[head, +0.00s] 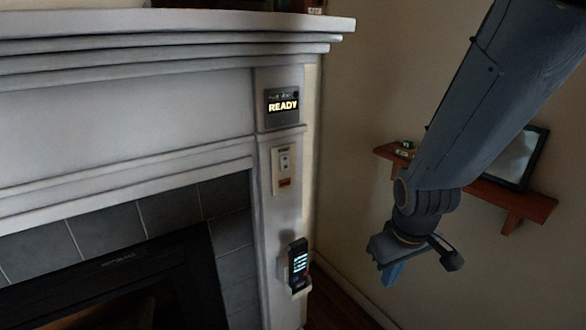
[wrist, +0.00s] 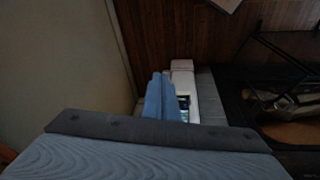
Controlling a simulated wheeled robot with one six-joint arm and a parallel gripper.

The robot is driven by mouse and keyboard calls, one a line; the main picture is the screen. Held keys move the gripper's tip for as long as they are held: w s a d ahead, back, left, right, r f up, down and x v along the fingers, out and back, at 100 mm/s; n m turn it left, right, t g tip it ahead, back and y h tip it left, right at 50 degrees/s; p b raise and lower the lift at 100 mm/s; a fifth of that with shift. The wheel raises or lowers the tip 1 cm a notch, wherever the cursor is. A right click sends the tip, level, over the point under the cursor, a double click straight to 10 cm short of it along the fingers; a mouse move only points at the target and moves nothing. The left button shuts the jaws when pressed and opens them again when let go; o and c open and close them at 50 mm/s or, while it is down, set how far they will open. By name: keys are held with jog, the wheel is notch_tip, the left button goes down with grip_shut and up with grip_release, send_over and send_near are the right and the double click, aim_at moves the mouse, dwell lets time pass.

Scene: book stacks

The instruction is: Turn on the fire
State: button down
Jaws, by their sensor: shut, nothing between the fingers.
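The fireplace (head: 120,275) has a dark firebox at lower left in the head view; no flame shows in the visible part. On its white right pillar is a display reading READY (head: 283,103). Below it is a pale switch plate (head: 284,168) with a red mark. Lower still, a black remote (head: 298,265) with a lit screen sits in a holder. My gripper (head: 391,274) hangs right of the pillar, apart from these, pointing down. In the wrist view its blue fingers (wrist: 160,96) are together and empty, partly covering the pillar and a small lit screen (wrist: 184,103).
A white mantel (head: 160,25) juts out above the fireplace. A wooden wall shelf (head: 510,200) with a framed picture (head: 521,160) is behind my arm. Bare wall lies between pillar and shelf. Wooden floor (wrist: 165,35) shows in the wrist view.

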aim_at(285, 169)
jog(key=w+a+r+n+t+y+p, duration=0.1)
jog(key=w+a+r+n+t+p, duration=0.15)
jog(key=w+n, duration=0.3)
jog(key=w+a+r+n+t+y+p, duration=0.1)
jog(key=w+n+t, duration=0.3)
jog(key=w, duration=0.3)
jog(key=w+a+r+n+t+y+p, duration=0.1)
jog(key=a+r+n+t+y+p, duration=0.3)
jog(key=a+r+n+y, duration=0.3)
notch_tip(285, 169, up, 3)
jog(key=a+n, duration=0.2)
jog(key=n, duration=0.2)
jog(key=shift+w, duration=0.3)
jog(key=shift+w+a+f+t, duration=0.1)
jog(key=shift+a+t, duration=0.05)
jog(key=shift+t, duration=0.1)
jog(key=p+x, duration=0.5)
jog(key=x, duration=0.8)
jog(key=shift+w+a, duration=0.25)
jog(key=shift+a, duration=0.15)
jog(key=shift+a, duration=0.1)
